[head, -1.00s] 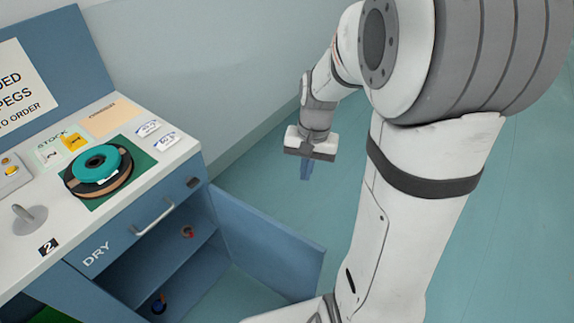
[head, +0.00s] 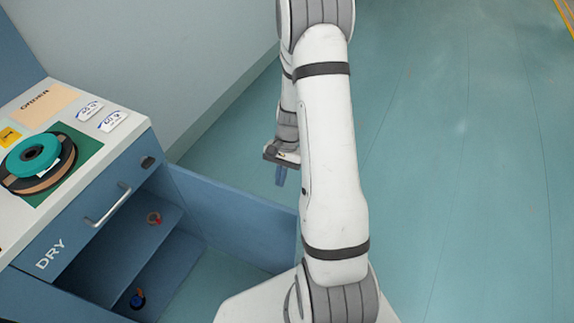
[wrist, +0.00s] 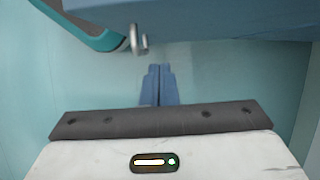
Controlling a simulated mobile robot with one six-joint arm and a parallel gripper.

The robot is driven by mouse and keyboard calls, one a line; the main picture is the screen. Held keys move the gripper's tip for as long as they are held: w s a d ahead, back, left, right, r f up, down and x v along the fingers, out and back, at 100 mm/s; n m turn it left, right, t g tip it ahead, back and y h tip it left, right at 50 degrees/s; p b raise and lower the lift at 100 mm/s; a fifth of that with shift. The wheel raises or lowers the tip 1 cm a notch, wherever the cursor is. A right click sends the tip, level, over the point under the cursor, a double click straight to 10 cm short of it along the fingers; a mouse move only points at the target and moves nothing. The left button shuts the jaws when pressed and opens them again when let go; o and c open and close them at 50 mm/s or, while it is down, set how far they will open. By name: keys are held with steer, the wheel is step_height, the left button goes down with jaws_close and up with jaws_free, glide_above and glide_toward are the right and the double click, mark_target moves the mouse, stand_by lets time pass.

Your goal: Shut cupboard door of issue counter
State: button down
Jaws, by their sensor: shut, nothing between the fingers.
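The cupboard door (head: 235,222) of the issue counter (head: 130,135) stands wide open, sticking out to the right from the cupboard opening. The open cupboard (head: 120,250) shows a shelf below the drawer marked DRY. My gripper (head: 281,178) is shut and empty, pointing down on the far side of the door, near its free end. I cannot tell whether it touches the door. In the wrist view the closed blue fingers (wrist: 159,72) point towards a blue panel along the top, probably the door, with a small metal piece (wrist: 138,40) near it.
A teal-and-black spool (head: 38,160) lies on the counter top. Small items with red (head: 154,218) and blue (head: 137,298) parts sit inside the cupboard. A grey wall (head: 180,60) runs behind the counter. The floor (head: 460,180) to the right is clear.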

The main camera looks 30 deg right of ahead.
steer(key=s+a+f, duration=0.3)
steer(key=a, duration=0.1)
steer(key=shift+s, duration=0.25)
